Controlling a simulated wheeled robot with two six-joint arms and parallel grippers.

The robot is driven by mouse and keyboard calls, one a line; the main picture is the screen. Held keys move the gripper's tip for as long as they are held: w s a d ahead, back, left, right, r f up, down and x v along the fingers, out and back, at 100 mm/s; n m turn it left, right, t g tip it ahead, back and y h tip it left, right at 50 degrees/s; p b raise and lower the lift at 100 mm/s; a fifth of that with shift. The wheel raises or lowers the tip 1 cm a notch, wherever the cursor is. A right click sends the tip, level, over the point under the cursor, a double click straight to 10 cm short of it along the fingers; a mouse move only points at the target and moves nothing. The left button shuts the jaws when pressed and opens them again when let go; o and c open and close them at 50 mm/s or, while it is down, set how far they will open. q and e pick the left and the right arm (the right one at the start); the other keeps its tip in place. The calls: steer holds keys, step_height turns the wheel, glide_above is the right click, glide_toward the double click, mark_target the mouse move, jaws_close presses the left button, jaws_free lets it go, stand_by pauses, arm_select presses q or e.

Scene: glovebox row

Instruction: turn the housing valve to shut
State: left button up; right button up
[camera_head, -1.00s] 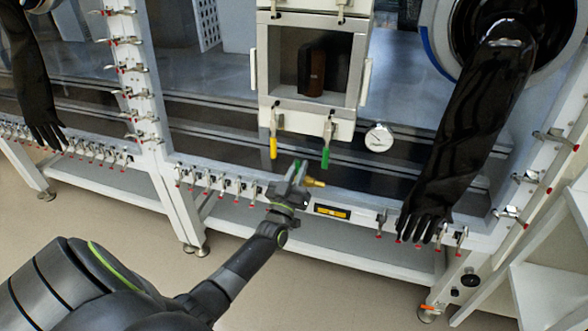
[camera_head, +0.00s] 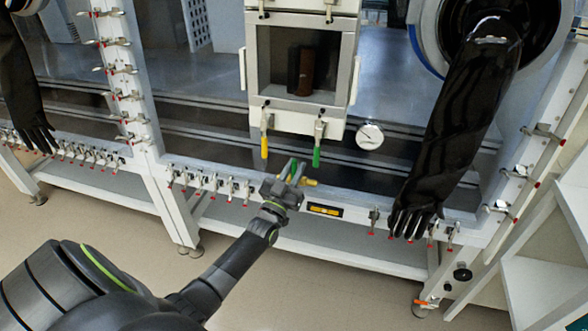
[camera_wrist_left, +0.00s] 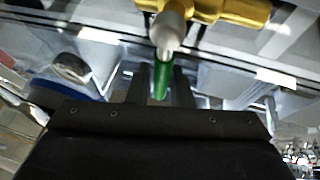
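A brass valve (camera_head: 310,182) sits on the front lower rail of the glovebox, just right of my left gripper (camera_head: 292,170). In the left wrist view its brass body (camera_wrist_left: 225,10) lies across the top. A lever with a pale metal neck and green grip (camera_wrist_left: 161,78) points down from it. The green grip lies between the two fingers of my left gripper (camera_wrist_left: 161,85), with thin gaps seeming to show at its sides. The fingers look open around it. My right gripper is not in view.
A yellow handle (camera_head: 264,139) and a green handle (camera_head: 317,146) hang under the box above the rail. A round gauge (camera_head: 369,136) is to their right. A black glove (camera_head: 450,130) hangs at right. Several red-tipped clamps (camera_head: 210,181) line the rail.

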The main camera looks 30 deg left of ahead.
arm_select(q)
steer(key=shift+o, duration=1.4)
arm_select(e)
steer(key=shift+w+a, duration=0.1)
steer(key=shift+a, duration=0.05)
arm_select(q)
steer(key=shift+s, duration=0.1)
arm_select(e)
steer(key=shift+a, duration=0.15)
arm_select(q)
steer(key=shift+s+f, duration=0.15)
steer(key=shift+s, duration=0.15)
steer(key=b+v, duration=0.1)
steer(key=v, duration=1.5)
steer(key=shift+s+f+b, duration=0.2)
steer(key=shift+s+b, duration=0.05)
steer(key=shift+b, duration=0.1)
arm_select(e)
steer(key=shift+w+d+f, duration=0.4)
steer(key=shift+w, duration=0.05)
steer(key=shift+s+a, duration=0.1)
